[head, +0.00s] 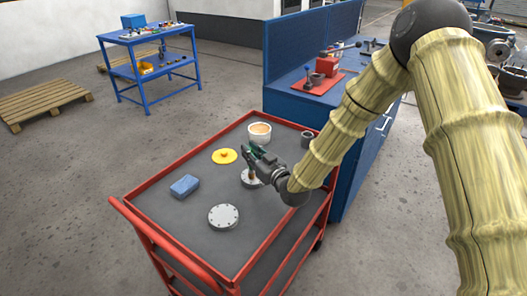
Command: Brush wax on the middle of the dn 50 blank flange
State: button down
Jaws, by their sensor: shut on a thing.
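My gripper (256,156) is over the red-framed cart, shut on a brush with a brown, upright part (252,174) showing below the fingers. The brush's lower end appears at or just above a small grey disc (246,182), partly hidden by my gripper; contact cannot be told. A larger round grey flange (223,217) with bolt holes around its rim lies flat nearer the cart's front. No size marking is readable, so I cannot tell which disc is the DN 50 one. A white pot (260,135) with orange-tan content, seemingly wax, stands behind my gripper.
On the cart (160,205) lie a blue sponge (184,186) and a yellow knobbed disc (224,156). A dark hollow cylinder (308,139) stands at the right rim. A blue workbench (290,104) is behind right. A blue table (150,38) and pallet (45,103) stand farther left.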

notch_tip(320, 180, up, 5)
jog(key=shift+s+a+p, duration=0.1)
jog(key=shift+s+p, duration=0.05)
jog(key=shift+p, duration=0.85)
jog(key=shift+r+p, duration=0.55)
jog(key=shift+r, duration=0.8)
